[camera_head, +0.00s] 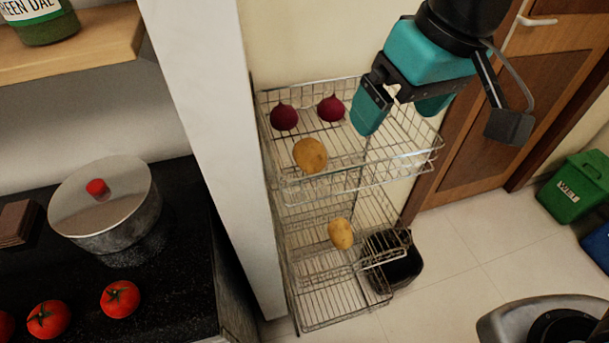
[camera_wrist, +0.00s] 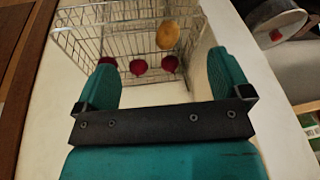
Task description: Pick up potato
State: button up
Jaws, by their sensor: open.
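A yellow-brown potato (camera_head: 310,155) lies in the top basket of a wire rack (camera_head: 300,188), toward its front left. A second potato (camera_head: 341,233) lies in a lower tier of the rack. My gripper (camera_head: 400,116) is open and empty, above the right side of the top basket, up and to the right of the upper potato. In the wrist view, one potato (camera_wrist: 168,35) shows beyond and between the open teal fingers, apart from them. The lower potato cannot be made out there.
Dark red beets (camera_head: 284,116) (camera_head: 332,108) lie at the back of the top basket; the wrist view shows three beets (camera_wrist: 138,67). A white pillar (camera_head: 215,120) borders the rack's left. A pot (camera_head: 105,205) and tomatoes (camera_head: 120,299) sit on the black counter. A green bin (camera_head: 575,188) stands right.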

jog(key=m+t+h+b, duration=0.1)
jog(key=m+t+b, duration=0.1)
jog(key=b, duration=0.3)
send_near(311, 148)
jog(key=x, duration=0.6)
jog(key=shift+s+d+f, duration=0.15)
jog(key=shift+s, duration=0.2)
jog(key=shift+w+p+x, duration=0.15)
jog(key=shift+p+x, duration=0.05)
jog(key=shift+x, duration=1.35)
jog(key=shift+w+p+x, duration=0.2)
jog(key=shift+x, duration=1.3)
jog(key=c, duration=1)
jog(key=shift+r, duration=0.3)
